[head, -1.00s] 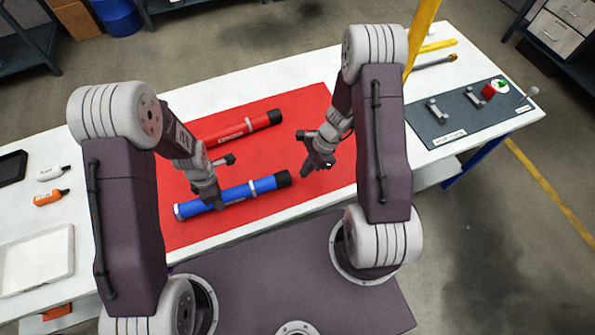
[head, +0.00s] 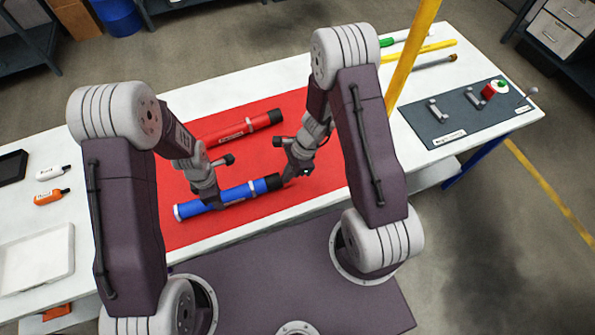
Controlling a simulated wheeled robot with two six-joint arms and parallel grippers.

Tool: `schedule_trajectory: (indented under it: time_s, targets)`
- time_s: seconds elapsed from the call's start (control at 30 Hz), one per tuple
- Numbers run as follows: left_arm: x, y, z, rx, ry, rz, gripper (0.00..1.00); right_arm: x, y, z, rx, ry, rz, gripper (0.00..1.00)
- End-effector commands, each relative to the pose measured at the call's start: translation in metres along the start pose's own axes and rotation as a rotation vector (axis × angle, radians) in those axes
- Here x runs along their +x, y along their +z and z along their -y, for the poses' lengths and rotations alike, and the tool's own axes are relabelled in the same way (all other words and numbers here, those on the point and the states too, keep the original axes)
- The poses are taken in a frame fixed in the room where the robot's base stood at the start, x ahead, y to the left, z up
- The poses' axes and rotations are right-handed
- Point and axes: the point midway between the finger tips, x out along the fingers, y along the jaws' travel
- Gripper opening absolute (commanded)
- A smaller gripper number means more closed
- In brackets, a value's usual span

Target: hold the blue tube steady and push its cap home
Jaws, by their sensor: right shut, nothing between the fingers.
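The blue tube (head: 240,193) lies on the red mat, slanting up to the right, with a white label along its side. Its black cap (head: 274,182) is at its right end; how deep the cap sits cannot be told. My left gripper (head: 215,204) is down over the left part of the tube and looks shut on it; its fingertips are partly hidden. My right gripper (head: 291,181) is shut and empty, just right of the cap. Whether it touches the cap cannot be told.
A red tube (head: 228,130) with a black cap lies behind on the red mat (head: 190,233). A grey mat (head: 425,118) with brackets and a red-and-green item (head: 493,90) is at right. A yellow post (head: 412,55) rises behind my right arm. Markers and a white tray (head: 38,262) are at left.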

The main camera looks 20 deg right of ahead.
Motion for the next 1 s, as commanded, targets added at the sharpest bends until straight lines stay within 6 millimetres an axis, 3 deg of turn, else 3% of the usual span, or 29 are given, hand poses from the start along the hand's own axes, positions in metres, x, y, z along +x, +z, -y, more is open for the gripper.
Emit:
schedule_trajectory:
  time_s: [0.27,0.37,0.5,0.8,1.0]
  targets:
    - [0.0,0.003,-0.001,0.006,0.006,0.002,0.0,0.0,0.003,-0.001,-0.003,0.007,0.014,0.0]
    - [0.0,0.003,-0.002,0.005,0.006,0.002,0.0,-0.004,-0.008,-0.001,0.0,0.004,0.013,0.0]
    - [0.0,0.002,-0.001,0.004,0.005,0.002,0.0,-0.015,-0.038,0.0,0.004,0.0,0.005,0.0]
    - [0.0,0.002,-0.001,0.003,0.003,0.001,0.0,-0.087,-0.037,0.001,-0.004,-0.003,0.002,0.0]
    - [0.0,0.002,-0.001,0.003,0.003,0.001,0.0,-0.111,-0.038,0.001,-0.002,0.0,0.003,0.0]
